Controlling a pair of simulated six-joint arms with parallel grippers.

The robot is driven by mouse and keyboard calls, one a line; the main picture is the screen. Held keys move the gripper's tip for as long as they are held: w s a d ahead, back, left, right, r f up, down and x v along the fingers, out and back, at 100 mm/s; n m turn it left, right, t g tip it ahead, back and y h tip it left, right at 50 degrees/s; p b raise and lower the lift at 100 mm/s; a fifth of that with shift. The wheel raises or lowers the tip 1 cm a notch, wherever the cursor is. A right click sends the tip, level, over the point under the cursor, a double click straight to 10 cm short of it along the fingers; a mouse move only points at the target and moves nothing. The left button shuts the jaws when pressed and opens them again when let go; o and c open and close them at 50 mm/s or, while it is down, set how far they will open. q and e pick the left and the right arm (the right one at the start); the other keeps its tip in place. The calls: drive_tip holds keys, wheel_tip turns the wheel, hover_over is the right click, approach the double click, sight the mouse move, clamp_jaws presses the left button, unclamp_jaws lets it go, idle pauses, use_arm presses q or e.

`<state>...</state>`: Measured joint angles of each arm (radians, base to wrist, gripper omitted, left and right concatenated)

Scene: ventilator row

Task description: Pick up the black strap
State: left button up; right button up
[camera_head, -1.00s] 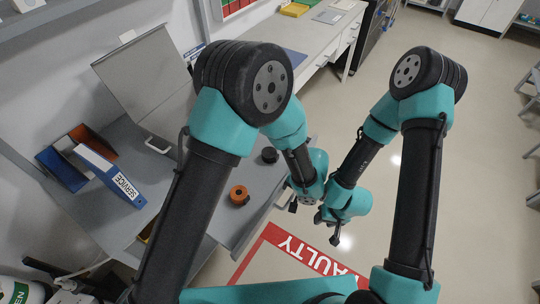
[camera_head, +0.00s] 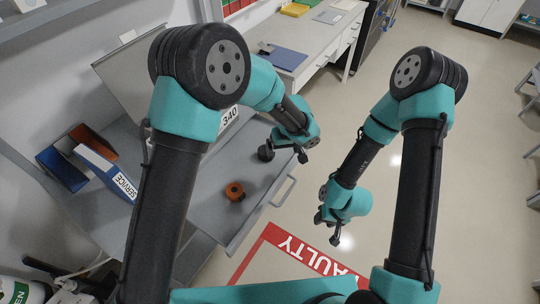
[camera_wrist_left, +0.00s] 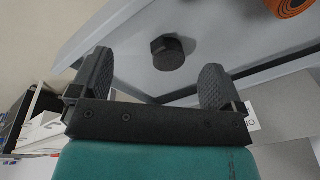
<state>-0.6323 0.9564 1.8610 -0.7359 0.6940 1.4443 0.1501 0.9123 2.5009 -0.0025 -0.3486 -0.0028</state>
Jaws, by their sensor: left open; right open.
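My right gripper (camera_head: 328,229) is open and empty, over the floor to the right of the drawer.
An orange roll (camera_head: 235,191) lies nearer than the strap on the same surface. A blue SERVICE binder (camera_head: 105,170) stands at the left. The drawer handle (camera_head: 284,192) sticks out at the right edge. A red FAULTY floor marking (camera_head: 300,255) lies in front.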

use_arm(q)
drive_tip(key=w+a+r+n+g+h, duration=0.1)
drive_tip(key=w+a+r+n, duration=0.2)
drive_tip(key=w+r+n, duration=0.3)
drive_tip(key=shift+a+r+n+h, duration=0.3)
drive_tip(key=shift+r+n, duration=0.1)
drive_tip(key=shift+r, duration=0.25)
wheel_tip(320, 180, down, 12)
drive_tip(key=shift+f, duration=0.1)
drive_tip(key=shift+w+a+f, duration=0.1)
drive_tip(key=shift+a+f, duration=0.05)
drive_tip(key=shift+f, duration=1.2)
drive_tip(key=shift+w+a+f, duration=0.1)
drive_tip(key=shift+f, duration=1.2)
